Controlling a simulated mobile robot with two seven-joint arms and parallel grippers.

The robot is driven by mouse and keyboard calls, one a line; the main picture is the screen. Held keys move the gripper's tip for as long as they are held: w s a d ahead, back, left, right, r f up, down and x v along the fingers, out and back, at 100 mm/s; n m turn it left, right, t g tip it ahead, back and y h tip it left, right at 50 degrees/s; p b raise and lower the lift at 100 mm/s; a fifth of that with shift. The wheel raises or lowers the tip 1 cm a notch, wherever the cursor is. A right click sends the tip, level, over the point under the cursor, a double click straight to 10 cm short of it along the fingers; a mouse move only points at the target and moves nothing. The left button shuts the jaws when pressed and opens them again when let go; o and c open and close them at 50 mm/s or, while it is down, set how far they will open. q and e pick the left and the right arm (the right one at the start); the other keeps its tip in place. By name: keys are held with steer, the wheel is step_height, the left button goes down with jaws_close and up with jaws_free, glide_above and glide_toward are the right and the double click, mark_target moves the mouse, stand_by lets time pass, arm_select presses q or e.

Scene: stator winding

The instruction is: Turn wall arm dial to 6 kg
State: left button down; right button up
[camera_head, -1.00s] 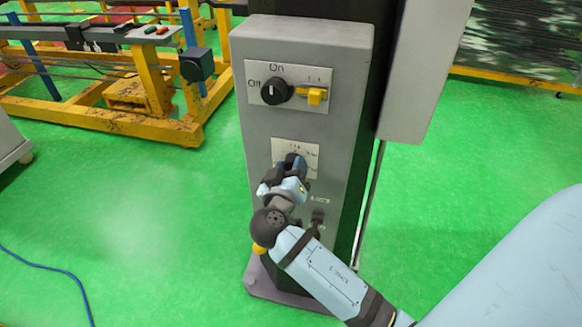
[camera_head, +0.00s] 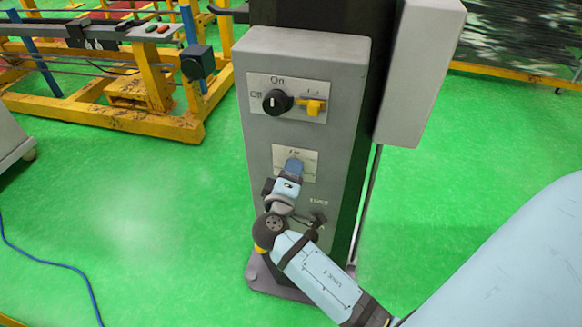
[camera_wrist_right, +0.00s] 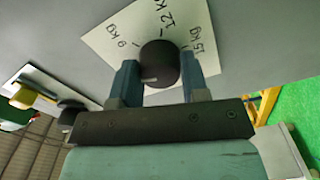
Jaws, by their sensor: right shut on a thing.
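The dial is a round black knob (camera_wrist_right: 160,63) on a white label plate (camera_wrist_right: 96,40) in the right wrist view. The plate reads 12 kg, 15 kg and a third mark whose digit looks like 6 or 9. A pale line on the knob's rim lies at its lower left in that view. My right gripper (camera_wrist_right: 160,82) is shut on the knob, one finger at each side. In the head view the same gripper (camera_head: 294,168) reaches the lower plate (camera_head: 308,160) on the grey control box (camera_head: 258,140) and hides the knob. My left gripper is not in view.
Above the dial are a black On/Off knob (camera_head: 276,102) and a yellow switch (camera_head: 313,106). A black lever (camera_head: 318,219) sits below, close to my right wrist. A grey panel (camera_head: 420,75) is on the right.

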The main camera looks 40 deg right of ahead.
steer(key=n+p, duration=0.2)
steer(key=n, duration=0.1)
steer(key=shift+r, duration=0.2)
stand_by(0.4)
steer(key=o, duration=0.8)
steer(key=shift+o, duration=0.6)
steer(key=shift+f, duration=0.15)
